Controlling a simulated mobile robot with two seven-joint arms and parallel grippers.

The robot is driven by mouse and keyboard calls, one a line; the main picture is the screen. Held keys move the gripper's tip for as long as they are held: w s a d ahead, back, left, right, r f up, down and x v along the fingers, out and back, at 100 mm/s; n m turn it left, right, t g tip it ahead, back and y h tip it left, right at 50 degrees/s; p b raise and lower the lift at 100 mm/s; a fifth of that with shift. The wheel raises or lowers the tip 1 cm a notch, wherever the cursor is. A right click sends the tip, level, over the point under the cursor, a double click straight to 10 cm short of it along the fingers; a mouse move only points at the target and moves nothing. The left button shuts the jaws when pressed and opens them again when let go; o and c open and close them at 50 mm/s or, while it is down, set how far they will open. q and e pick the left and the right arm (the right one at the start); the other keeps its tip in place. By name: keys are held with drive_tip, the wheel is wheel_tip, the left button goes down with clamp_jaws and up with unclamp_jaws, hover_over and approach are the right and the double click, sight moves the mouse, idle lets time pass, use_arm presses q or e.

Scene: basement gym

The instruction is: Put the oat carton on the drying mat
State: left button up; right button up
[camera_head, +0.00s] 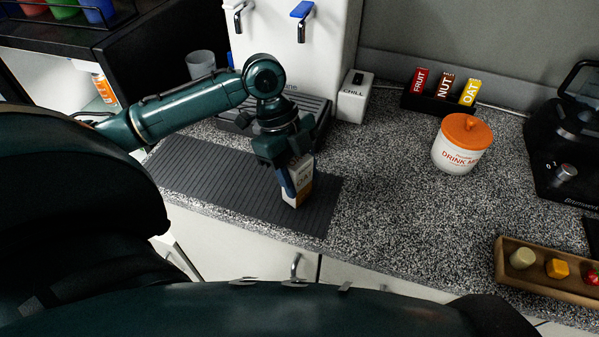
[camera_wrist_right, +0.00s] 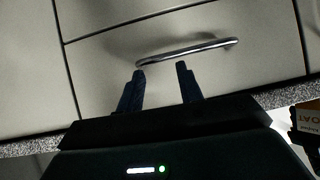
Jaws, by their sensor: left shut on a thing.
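The oat carton (camera_head: 301,183), white with an orange-brown lower part, is upright or slightly tilted at the right part of the dark ribbed drying mat (camera_head: 205,180). My left gripper (camera_head: 287,172) comes down from above and is shut on it, hiding part of its left side. I cannot tell whether its base touches the mat. The carton also shows, cut off, at the right edge of the right wrist view (camera_wrist_right: 306,122). My right gripper (camera_wrist_right: 160,69) is open and empty, its fingers apart in front of a cabinet handle (camera_wrist_right: 187,52).
A water dispenser (camera_head: 291,45) stands behind the mat. A white CHILL box (camera_head: 354,98), a rack of bars (camera_head: 428,103), a DRINK MIX jar (camera_head: 459,150), a black appliance (camera_head: 570,140) and a wooden tray (camera_head: 520,279) are to the right. Speckled counter between is clear.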

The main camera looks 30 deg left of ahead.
use_arm(q)
drive_tip(key=o, duration=1.1)
drive_tip(key=shift+f, duration=0.1)
drive_tip(key=v, duration=1.2)
drive_tip(key=shift+s, duration=0.1)
